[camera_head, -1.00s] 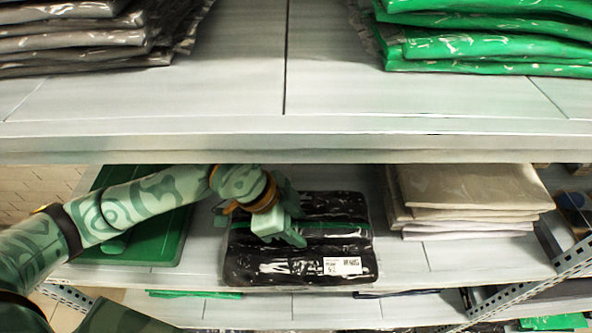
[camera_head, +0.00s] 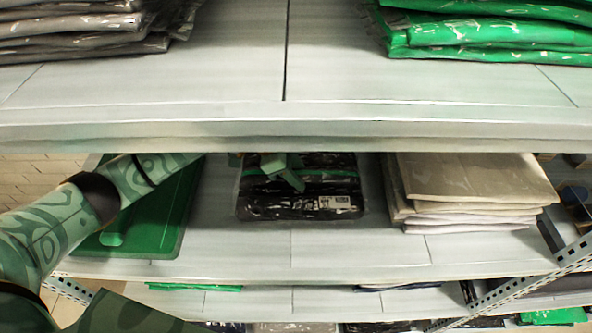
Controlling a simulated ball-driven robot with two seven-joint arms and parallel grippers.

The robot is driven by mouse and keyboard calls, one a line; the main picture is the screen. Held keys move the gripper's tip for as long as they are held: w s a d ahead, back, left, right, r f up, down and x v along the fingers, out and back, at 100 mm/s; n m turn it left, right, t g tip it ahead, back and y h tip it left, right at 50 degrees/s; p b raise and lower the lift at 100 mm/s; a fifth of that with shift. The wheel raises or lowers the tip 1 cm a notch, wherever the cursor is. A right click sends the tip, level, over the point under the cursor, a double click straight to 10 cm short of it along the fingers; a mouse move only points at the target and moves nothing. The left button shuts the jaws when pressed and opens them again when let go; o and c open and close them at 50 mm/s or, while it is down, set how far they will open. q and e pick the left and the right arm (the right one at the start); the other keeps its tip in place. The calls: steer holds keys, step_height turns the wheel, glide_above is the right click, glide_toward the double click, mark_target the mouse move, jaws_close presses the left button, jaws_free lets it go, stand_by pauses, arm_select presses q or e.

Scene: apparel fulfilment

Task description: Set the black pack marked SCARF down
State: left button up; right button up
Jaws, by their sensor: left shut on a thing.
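The black pack (camera_head: 290,206) is glossy, with a green band across it and a white label near its front right corner. Its lettering is too small to read. It is over the middle shelf, back from the front edge, and its far part is hidden under the shelf above. I cannot tell whether it touches the shelf board. My left gripper (camera_head: 291,178) reaches in from the left over the pack's top and is shut on it. My left wrist is mostly hidden by the upper shelf. My right gripper is not in view.
A green tray (camera_head: 168,232) lies left of the pack on the middle shelf (camera_head: 345,255). A stack of beige and white packs (camera_head: 470,178) stands to the right. The upper shelf's front edge (camera_head: 300,130) hangs low over my arm. Bare board lies in front of the pack.

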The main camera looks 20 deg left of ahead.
arm_select(q)
steer(key=o, duration=1.1)
steer(key=shift+c, duration=0.2)
steer(key=v, duration=0.7)
steer(key=shift+s+a+r+p, duration=0.1)
steer(key=shift+r+p, duration=0.15)
steer(key=shift+p, duration=0.05)
